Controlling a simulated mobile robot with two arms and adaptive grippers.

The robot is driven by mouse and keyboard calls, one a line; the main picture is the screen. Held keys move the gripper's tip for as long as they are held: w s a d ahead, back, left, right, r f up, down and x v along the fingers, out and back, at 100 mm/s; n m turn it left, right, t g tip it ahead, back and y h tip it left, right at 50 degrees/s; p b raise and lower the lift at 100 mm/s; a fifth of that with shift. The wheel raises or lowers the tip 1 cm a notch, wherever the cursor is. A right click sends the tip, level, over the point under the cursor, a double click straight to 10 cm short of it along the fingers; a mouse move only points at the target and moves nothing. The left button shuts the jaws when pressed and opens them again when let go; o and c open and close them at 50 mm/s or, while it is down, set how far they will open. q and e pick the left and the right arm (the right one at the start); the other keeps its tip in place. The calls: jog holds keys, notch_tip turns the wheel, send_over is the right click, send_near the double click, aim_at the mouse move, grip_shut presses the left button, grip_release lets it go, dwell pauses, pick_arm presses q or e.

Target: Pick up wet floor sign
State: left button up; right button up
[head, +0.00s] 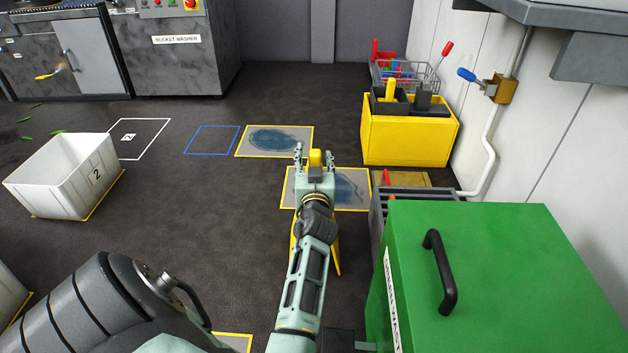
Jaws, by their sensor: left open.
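The yellow wet floor sign (315,158) stands on the dark floor near the middle of the head view. Its narrow top shows between the fingers of my left gripper (314,153). Lower down, slim yellow edges of it show on both sides of my arm, and most of its face is hidden behind the arm. My left gripper is open, with one finger on each side of the sign's top. I cannot tell whether the fingers touch it. My right gripper is not in view.
A green bin (510,260) with a black handle stands close at right. A yellow box (405,138) of tools is beyond it by the wall. A white crate (50,185) marked 2 is at left. Yellow-framed floor patches (274,141) lie ahead. The floor centre-left is clear.

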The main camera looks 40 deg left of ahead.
pick_arm(q)
jog(key=shift+w, duration=0.1)
jog(key=shift+r, duration=0.1)
grip_shut()
dwell(0.4)
jog(key=shift+r, duration=0.1)
dwell(0.3)
